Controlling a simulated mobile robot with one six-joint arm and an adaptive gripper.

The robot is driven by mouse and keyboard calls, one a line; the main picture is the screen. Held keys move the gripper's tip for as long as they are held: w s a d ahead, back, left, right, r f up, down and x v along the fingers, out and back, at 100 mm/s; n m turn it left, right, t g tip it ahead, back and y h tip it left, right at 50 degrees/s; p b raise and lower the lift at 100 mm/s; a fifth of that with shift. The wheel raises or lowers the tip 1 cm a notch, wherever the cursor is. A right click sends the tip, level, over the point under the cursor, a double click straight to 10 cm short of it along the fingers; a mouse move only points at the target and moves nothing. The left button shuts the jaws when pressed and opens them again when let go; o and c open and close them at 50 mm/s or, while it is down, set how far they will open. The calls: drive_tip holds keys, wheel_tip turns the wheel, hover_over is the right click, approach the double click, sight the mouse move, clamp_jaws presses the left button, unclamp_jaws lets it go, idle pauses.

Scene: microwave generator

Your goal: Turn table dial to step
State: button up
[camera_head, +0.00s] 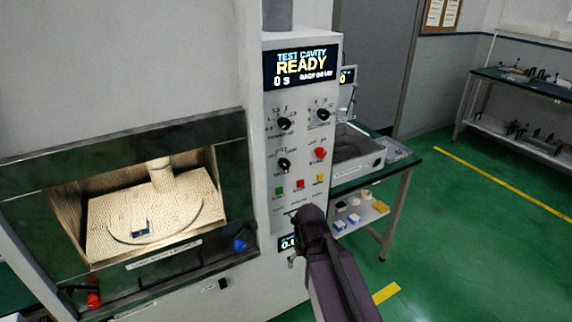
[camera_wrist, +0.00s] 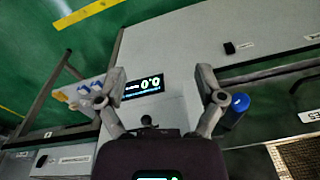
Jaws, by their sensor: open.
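The control panel (camera_head: 300,140) stands upright in the head view, right of the lit cavity. It carries three black dials: upper left (camera_head: 285,123), upper right (camera_head: 323,114) and lower left (camera_head: 284,164). Their labels are too small to read, so I cannot tell which is the table dial. The screen (camera_head: 302,66) reads TEST CAVITY READY, 0 S. My gripper (camera_head: 292,236) is at the panel's lower part, below the dials and buttons.
The cavity holds a round turntable (camera_head: 185,222). A red knob (camera_head: 320,153) and green, red and yellow buttons sit on the panel. A blue knob (camera_head: 240,245) is on the lower frame, left of my gripper.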

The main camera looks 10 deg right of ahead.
drive_tip(key=w+a+r+n+t+y+p, duration=0.1)
drive_tip(key=w+r+n+t+y+p, duration=0.2)
drive_tip(key=w+r+t+p, duration=0.45)
drive_tip(key=n+t+p, duration=0.1)
drive_tip(key=t+p, duration=0.1)
drive_tip(key=t, duration=0.3)
approach(286, 165)
drive_tip(key=a+v, duration=0.1)
drive_tip(key=v, duration=0.2)
drive_tip(key=shift+s+d, duration=0.1)
drive_tip(key=shift+d, duration=0.5)
drive_tip(key=shift+b+x, duration=2.75)
drive_tip(key=shift+x, duration=4.2)
drive_tip(key=c, duration=1.2)
